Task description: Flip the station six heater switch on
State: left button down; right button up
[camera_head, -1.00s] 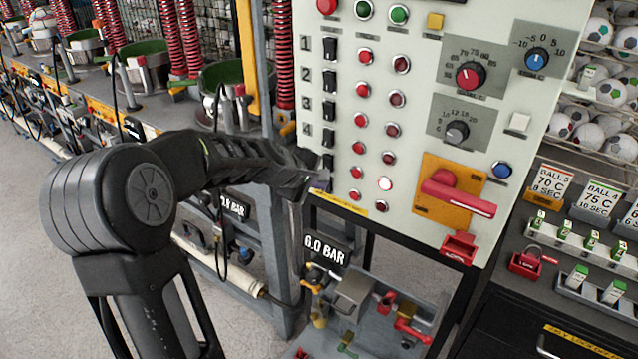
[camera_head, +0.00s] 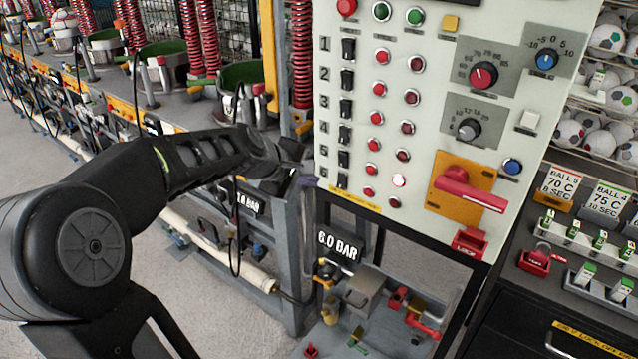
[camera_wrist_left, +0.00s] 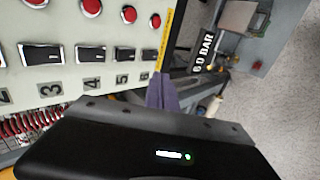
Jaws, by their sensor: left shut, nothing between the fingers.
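The control panel (camera_head: 400,130) carries a column of black rocker switches numbered from 1 at the top. The lowest, the station six switch (camera_head: 342,181), sits near the panel's lower left edge. In the left wrist view it is the rightmost switch (camera_wrist_left: 150,54); I cannot tell which way it is tipped. My left gripper (camera_head: 309,181) is shut and empty, just left of this switch and apart from it. Its purple fingertips (camera_wrist_left: 163,92) show beside the numeral 6 and the yellow strip. My right gripper is not in view.
Red buttons and indicator lamps stand right of the switches; the fifth-row lamp (camera_head: 399,180) glows brightly. A red rotary handle (camera_head: 470,188) juts out farther right. A "6.0 BAR" sign (camera_head: 338,246) and valve fittings (camera_head: 400,305) lie below the panel.

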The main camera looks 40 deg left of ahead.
pick_arm(q)
jog(key=shift+v, duration=0.8)
jog(key=shift+s+f, duration=0.2)
jog(key=shift+f, duration=0.55)
